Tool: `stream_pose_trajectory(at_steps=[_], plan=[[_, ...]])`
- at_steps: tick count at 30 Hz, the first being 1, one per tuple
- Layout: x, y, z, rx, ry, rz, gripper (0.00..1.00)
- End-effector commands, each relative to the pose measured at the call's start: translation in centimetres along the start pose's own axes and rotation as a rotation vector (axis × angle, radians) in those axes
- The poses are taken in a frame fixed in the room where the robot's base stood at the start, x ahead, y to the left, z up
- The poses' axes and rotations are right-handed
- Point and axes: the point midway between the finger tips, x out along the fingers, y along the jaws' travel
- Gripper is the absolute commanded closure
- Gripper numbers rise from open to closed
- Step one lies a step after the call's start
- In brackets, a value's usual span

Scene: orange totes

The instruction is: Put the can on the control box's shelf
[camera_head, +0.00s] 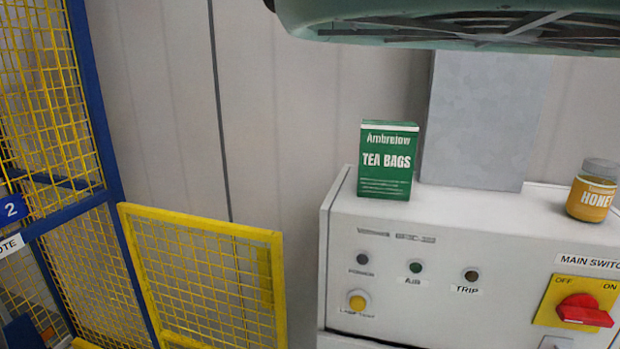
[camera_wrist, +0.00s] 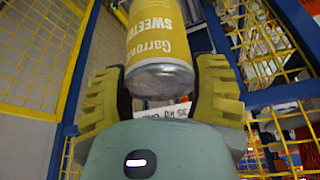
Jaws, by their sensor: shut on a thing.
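A yellow can (camera_wrist: 158,45) with white lettering shows in the wrist view, between the two olive-yellow fingers of my gripper (camera_wrist: 160,92). The fingers are shut on it, one at each side, and its silvery end faces the camera. Its far end is cut off by the top of the picture. The control box (camera_head: 440,265) is white and stands at the right in the head view, with a flat top used as a shelf (camera_head: 462,203). Neither the can nor my gripper's fingers show in the head view.
A green tea bags box (camera_head: 387,160) stands at the left of the control box's top. A honey jar (camera_head: 593,190) stands at the right. A grey panel (camera_head: 485,120) rises behind, with bare top between them. Yellow mesh fencing (camera_head: 205,275) stands at the left.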

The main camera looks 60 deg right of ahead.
Motion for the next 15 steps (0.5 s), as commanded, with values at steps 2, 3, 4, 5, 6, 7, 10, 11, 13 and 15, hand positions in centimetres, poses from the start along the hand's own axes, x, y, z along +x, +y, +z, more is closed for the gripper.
stream_pose_trajectory(at_steps=[2,3,4,5,6,7,10,11,13,15], plan=[[-3.5,0.0,-0.6,0.002,0.001,-0.004,0.82],[-4.6,0.1,-0.5,0.002,-0.001,-0.004,0.82],[-5.4,0.1,-0.5,0.002,0.000,-0.005,0.82],[-6.2,0.3,-0.5,0.005,0.000,-0.004,0.82],[-7.3,0.5,-0.5,0.006,0.000,-0.002,0.82],[-8.1,0.5,-0.4,0.006,0.000,-0.001,0.82],[-10.7,0.8,-0.2,0.011,0.001,0.000,0.82],[-11.3,0.9,0.0,0.011,-0.001,0.002,0.82],[-12.8,1.1,0.3,0.015,-0.002,0.002,0.82],[-14.0,1.2,0.6,0.016,-0.002,0.003,0.82]])
